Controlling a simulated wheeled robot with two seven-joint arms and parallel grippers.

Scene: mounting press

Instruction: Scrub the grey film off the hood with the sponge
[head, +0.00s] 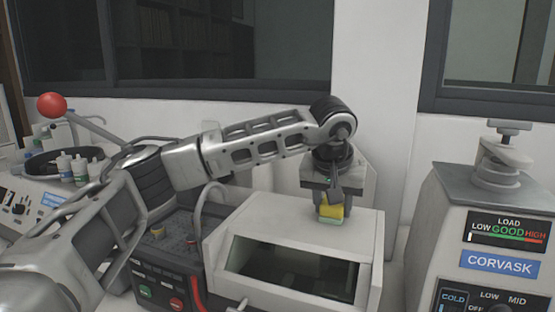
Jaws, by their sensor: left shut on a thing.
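My left gripper (332,192) is shut on the sponge (331,210), a small yellow block with a pale green underside. It points down over the top of the hood (268,215), a white box with a dark sloped window (292,270) in its front. The sponge's underside is at the hood's top, towards the back right; I cannot tell if it is touching. No grey film stands out clearly on the white top, and the area under the sponge is hidden. My right gripper is not in view.
A Corvask machine (490,215) with a load gauge stands at the right. A control panel (165,270) with buttons sits left of the hood. Farther left are small bottles (72,168) and a lever with a red ball (52,105). The hood's top left is clear.

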